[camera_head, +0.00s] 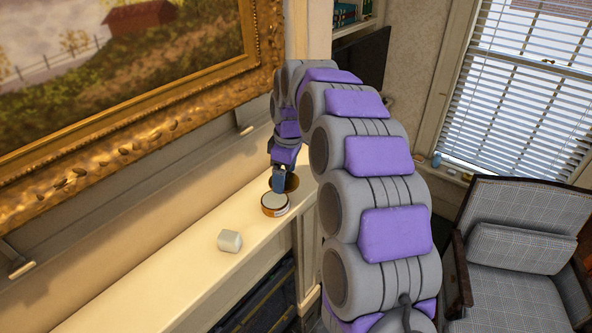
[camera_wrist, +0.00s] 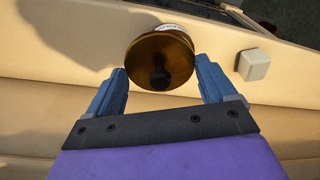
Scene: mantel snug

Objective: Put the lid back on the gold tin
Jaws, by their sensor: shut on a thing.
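The gold tin (camera_head: 275,206) stands upright on the mantel shelf, with a pale top and a light label on its side. The wrist view shows part of its pale label (camera_wrist: 172,28) beyond the lid. The lid (camera_wrist: 148,50) is a round gold disc with a black knob facing my gripper. My gripper (camera_wrist: 161,65) is shut on the lid's rim, one blue finger at each side. Any gap between lid and tin cannot be judged.
A small whitish block (camera_head: 229,241) lies on the mantel shelf (camera_head: 150,262) near the tin; it also shows in the wrist view (camera_wrist: 254,65). A gold-framed painting (camera_head: 140,135) hangs behind the shelf. A plaid armchair (camera_head: 520,245) stands at the right, below a window.

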